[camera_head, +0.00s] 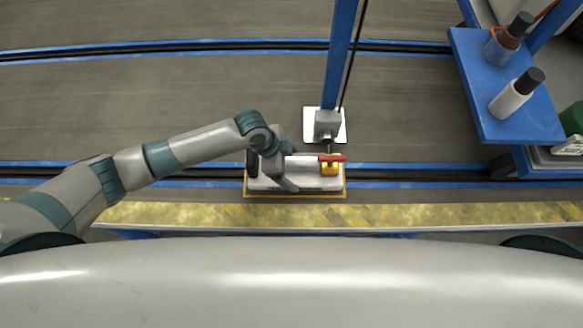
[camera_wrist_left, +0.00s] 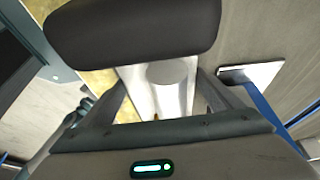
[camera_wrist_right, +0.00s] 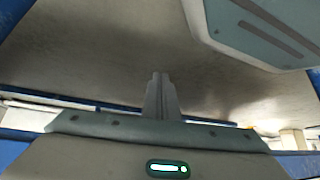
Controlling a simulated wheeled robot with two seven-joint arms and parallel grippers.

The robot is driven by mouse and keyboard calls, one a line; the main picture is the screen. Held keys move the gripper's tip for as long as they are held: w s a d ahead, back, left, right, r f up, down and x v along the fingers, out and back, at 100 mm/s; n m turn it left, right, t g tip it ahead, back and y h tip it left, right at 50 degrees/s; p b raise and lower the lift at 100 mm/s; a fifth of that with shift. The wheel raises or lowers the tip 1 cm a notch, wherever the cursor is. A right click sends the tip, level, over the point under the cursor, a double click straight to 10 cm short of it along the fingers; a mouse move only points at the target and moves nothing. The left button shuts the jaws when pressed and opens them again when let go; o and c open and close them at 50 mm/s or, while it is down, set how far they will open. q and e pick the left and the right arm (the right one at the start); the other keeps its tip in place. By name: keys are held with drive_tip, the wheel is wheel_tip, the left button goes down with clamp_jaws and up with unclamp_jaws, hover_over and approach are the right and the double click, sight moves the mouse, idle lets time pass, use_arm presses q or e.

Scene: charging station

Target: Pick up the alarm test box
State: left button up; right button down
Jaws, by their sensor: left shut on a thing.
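The alarm test box, as far as I can tell, is the white body (camera_head: 315,183) with a dark end (camera_head: 252,165) and a yellow block (camera_head: 330,169) under a red bar (camera_head: 333,157). It sits inside a yellow outline in the head view. My left gripper (camera_head: 288,172) is over its middle, shut on it with a finger on each side. In the left wrist view the white body (camera_wrist_left: 172,80) lies between the fingers, with a dark rounded part (camera_wrist_left: 135,28) above. My right gripper (camera_wrist_right: 161,80) is shut and empty in the right wrist view, outside the head view.
A blue post (camera_head: 338,60) on a white base plate (camera_head: 309,125) stands just behind the box. A blue shelf (camera_head: 515,120) with bottles is at the right. A yellow worn strip (camera_head: 420,215) runs in front. The floor behind and left is clear.

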sight(305, 173)
use_arm(q)
drive_tip(key=r, duration=0.1)
drive_tip(key=s+d+r, duration=0.1)
drive_tip(key=d+r, duration=0.1)
drive_tip(key=shift+s+r, duration=0.15)
drive_tip(key=shift+r, duration=0.2)
drive_tip(key=s+d+r+b, duration=0.1)
drive_tip(key=s+d+r, duration=0.4)
drive_tip(key=d, duration=0.2)
drive_tip(key=shift+s+d+r, duration=0.15)
drive_tip(key=shift+d+r, duration=0.15)
drive_tip(key=shift+r, duration=0.05)
use_arm(e)
drive_tip(key=shift+w+d+f, duration=0.2)
drive_tip(key=shift+d+f, duration=0.05)
drive_tip(key=shift+d, duration=0.25)
drive_tip(key=shift+w+a, duration=0.15)
drive_tip(key=shift+a, duration=0.05)
